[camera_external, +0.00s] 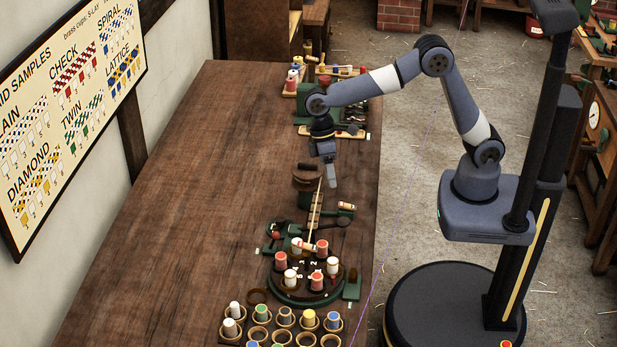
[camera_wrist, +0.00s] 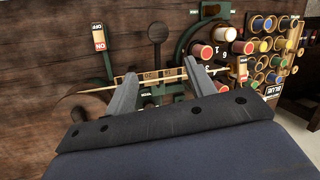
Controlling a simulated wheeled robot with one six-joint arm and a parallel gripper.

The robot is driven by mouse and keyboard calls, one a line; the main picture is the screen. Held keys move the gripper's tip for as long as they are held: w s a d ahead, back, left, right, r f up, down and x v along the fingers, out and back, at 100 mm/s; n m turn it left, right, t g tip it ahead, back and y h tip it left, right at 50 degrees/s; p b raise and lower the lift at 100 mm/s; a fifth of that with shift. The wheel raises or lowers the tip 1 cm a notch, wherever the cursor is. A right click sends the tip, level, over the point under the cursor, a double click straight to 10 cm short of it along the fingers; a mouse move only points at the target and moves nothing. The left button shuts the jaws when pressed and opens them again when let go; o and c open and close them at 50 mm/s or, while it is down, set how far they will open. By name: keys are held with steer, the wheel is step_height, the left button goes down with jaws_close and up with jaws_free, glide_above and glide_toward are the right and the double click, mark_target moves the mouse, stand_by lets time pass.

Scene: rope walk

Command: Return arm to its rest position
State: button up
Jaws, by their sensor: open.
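My arm reaches over the long wooden table (camera_external: 170,200) from the right, bent at a high elbow. My gripper (camera_external: 331,183) hangs pointing down above the table's right part, near a pale ruler-like strip (camera_external: 315,212). In the wrist view the two grey fingers of my gripper (camera_wrist: 160,80) stand apart with nothing held between them. The strip (camera_wrist: 150,77) shows beyond the fingertips, partly hidden by them.
A round dark carrier (camera_external: 302,296) holds red and white spools. Rings with coloured spools (camera_external: 285,318) stand at the near end. A tool rack (camera_external: 330,131) lies behind my gripper. A sample board (camera_external: 75,105) hangs on the wall. The table's left half is clear.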

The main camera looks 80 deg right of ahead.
steer(key=w+a+r+n+y+p, duration=0.1)
steer(key=a+r+n+y, duration=0.15)
steer(key=a, duration=0.35)
steer(key=w+a+r+n+y+p, duration=0.1)
steer(key=w+a+n+y, duration=0.15)
steer(key=a, duration=0.35)
steer(key=d+f+b, duration=0.1)
steer(key=f, duration=0.1)
steer(key=d+f+m+t+h+b, duration=0.1)
steer(key=f, duration=0.1)
steer(key=d+f+m+t+h+b, duration=0.1)
steer(key=f, duration=0.1)
steer(key=shift+w+d+f, duration=0.1)
steer(key=shift+w+d, duration=0.1)
steer(key=shift+d, duration=0.2)
steer(key=shift+w+d+f+m+t+h, duration=0.35)
steer(key=shift+d+f+m+h, duration=0.3)
steer(key=shift+d+m+h, duration=0.15)
steer(key=shift+c, duration=0.5)
